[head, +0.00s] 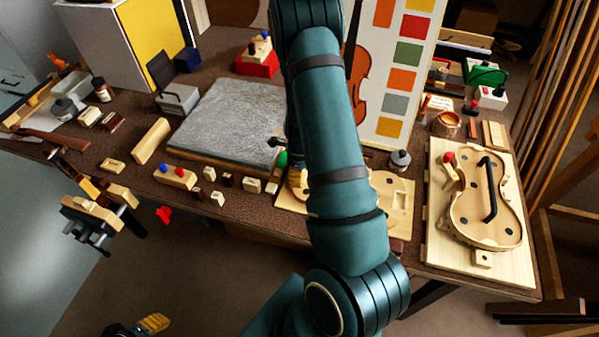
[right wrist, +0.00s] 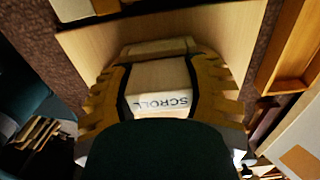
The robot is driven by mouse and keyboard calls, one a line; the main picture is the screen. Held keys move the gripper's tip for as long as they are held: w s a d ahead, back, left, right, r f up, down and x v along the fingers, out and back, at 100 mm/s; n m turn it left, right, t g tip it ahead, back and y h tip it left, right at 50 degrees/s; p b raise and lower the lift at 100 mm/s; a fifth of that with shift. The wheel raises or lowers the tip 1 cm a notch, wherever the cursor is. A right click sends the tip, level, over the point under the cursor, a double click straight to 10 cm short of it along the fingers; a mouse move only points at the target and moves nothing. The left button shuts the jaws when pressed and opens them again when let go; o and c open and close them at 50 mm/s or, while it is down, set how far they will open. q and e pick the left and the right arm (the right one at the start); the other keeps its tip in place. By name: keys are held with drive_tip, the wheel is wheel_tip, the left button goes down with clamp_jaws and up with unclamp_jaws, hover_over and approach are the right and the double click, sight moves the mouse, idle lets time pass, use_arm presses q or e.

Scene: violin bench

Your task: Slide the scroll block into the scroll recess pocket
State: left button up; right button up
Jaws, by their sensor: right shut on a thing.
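The scroll block (right wrist: 158,88) is pale wood with a white "SCROLL" label that reads upside down in the right wrist view. My right gripper (right wrist: 165,85) is shut on it, with yellow ribbed fingers on both sides. Just beyond the block is a light wooden board (right wrist: 225,35). A pale edged piece (right wrist: 158,47) lies against the block's far end; I cannot tell whether it is the pocket's edge or how far the block is in. In the head view my arm hides the block and the pocket. My left gripper (head: 146,325) is at the bottom left, partly cut off.
A violin body in a wooden form (head: 485,205) lies on the right of the bench. A grey slab (head: 228,118), small blocks (head: 175,177) and a vise (head: 95,220) are to the left. A colour chart (head: 395,75) stands behind my arm. A wooden tray (right wrist: 290,60) is close on the right.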

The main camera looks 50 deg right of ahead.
drive_tip(key=o, duration=1)
drive_tip(key=shift+c, duration=0.2)
drive_tip(key=shift+r, duration=0.1)
wheel_tip(320, 180, up, 12)
drive_tip(key=shift+f, duration=0.1)
idle(0.4)
drive_tip(key=a+f+n, duration=0.3)
drive_tip(key=a+n, duration=0.1)
drive_tip(key=a, duration=0.1)
drive_tip(key=w+a+f+n, duration=0.1)
drive_tip(key=a+f+n, duration=0.2)
drive_tip(key=a+n, duration=0.2)
drive_tip(key=w+a+f+n, duration=0.1)
drive_tip(key=a+f+n, duration=0.2)
drive_tip(key=a+n, duration=0.2)
drive_tip(key=shift+a+f+t+y, duration=0.3)
drive_tip(key=shift+a+f+y, duration=0.05)
drive_tip(key=shift+f+y, duration=0.05)
drive_tip(key=s+a+f+n+y, duration=0.1)
drive_tip(key=s+a+n, duration=0.1)
drive_tip(key=a+n, duration=0.5)
drive_tip(key=s+a+f+n+t+y, duration=0.1)
drive_tip(key=s+a+f+n+y, duration=0.1)
drive_tip(key=a+n, duration=0.6)
drive_tip(key=s+a, duration=0.1)
drive_tip(key=a, duration=0.3)
drive_tip(key=shift+a+f+n, duration=0.15)
drive_tip(key=shift+a+n, duration=0.15)
drive_tip(key=shift+a, duration=0.05)
